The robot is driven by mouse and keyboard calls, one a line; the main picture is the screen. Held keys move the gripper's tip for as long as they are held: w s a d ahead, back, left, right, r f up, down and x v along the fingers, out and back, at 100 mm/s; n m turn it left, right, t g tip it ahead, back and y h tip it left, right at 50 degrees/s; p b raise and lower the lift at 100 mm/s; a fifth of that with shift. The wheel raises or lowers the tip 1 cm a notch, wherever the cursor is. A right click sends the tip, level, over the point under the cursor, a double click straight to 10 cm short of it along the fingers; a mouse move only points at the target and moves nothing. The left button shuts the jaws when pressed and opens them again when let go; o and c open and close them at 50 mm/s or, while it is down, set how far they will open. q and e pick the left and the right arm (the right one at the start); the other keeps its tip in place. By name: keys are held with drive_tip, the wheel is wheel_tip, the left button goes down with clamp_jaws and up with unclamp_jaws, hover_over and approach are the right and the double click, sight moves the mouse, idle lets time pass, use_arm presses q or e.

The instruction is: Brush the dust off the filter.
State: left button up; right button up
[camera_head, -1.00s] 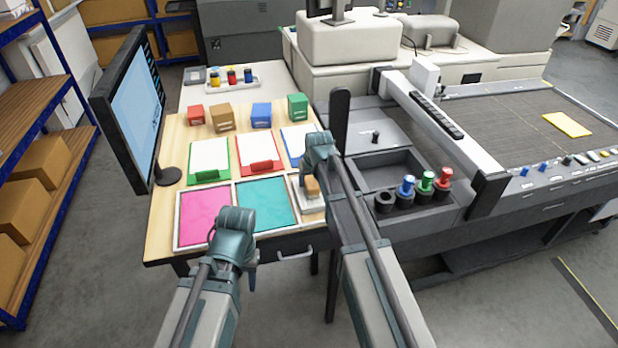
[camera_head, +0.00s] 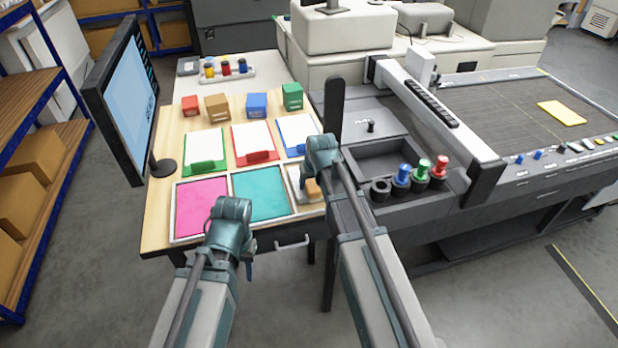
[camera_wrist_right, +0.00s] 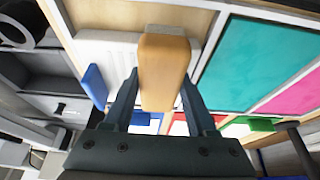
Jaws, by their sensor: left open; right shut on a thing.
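The brush (camera_head: 314,188) is a tan wooden block, also large in the right wrist view (camera_wrist_right: 165,70). My right gripper (camera_head: 313,176) is shut on it, with one finger on each side in the wrist view. The brush is over the near right part of a small white-framed piece (camera_head: 295,184), which looks like the filter. In the wrist view the filter (camera_wrist_right: 105,48) is white with faint ribs and partly hidden by the brush. I cannot tell whether the brush touches it, and no dust can be made out. My left gripper (camera_head: 248,268) is open and empty in front of the table.
Framed pink (camera_head: 203,206) and teal (camera_head: 262,194) panels lie left of the filter. Several clipboards and coloured boxes stand behind. A monitor (camera_head: 125,100) stands at the left. A dark machine with several coloured-topped holders (camera_head: 403,174) stands close on the right.

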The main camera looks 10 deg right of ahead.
drive_tip(key=shift+s+r, duration=0.15)
wheel_tip(320, 180, up, 6)
drive_tip(key=p, duration=0.6)
idle(0.4)
wheel_tip(320, 180, up, 3)
drive_tip(key=p, duration=0.3)
idle(0.3)
